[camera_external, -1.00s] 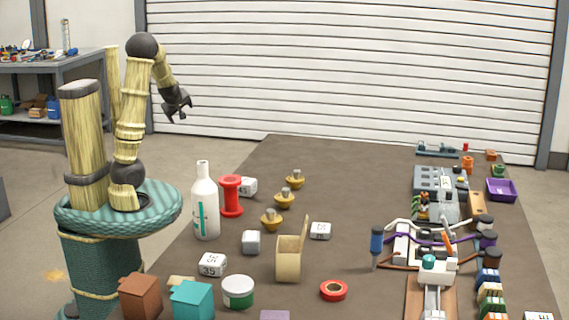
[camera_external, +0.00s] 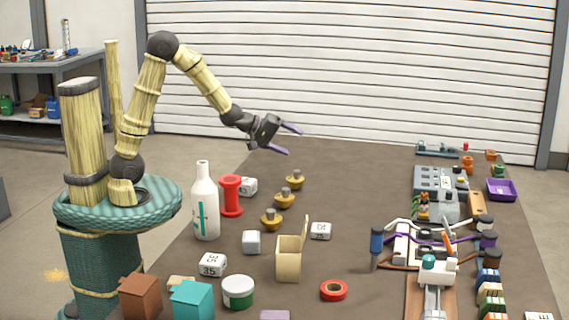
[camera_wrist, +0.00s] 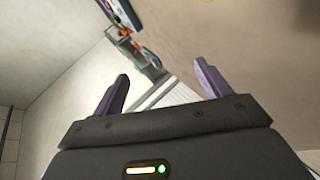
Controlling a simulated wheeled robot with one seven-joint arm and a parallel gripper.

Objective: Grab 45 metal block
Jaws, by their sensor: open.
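Several pale metal blocks with dark markings stand on the brown table. One block (camera_external: 212,264) reads 35 on its front face. Another block (camera_external: 246,186) is partly hidden behind the red spool, a third block (camera_external: 320,231) lies right of the tan box, and a plain-looking block (camera_external: 252,242) stands left of that box. I cannot read a 45 on any of them. My gripper (camera_external: 289,140) is open and empty, raised above the far part of the table. In the wrist view its two purple fingers (camera_wrist: 160,88) are spread with nothing between them.
A white bottle (camera_external: 205,205) and red spool (camera_external: 231,196) stand near the left edge. Brass knobs (camera_external: 284,200), an open tan box (camera_external: 288,262), a green-white jar (camera_external: 238,292) and red tape ring (camera_external: 334,290) are nearby. Pump parts (camera_external: 440,185) fill the right side. The table's far middle is clear.

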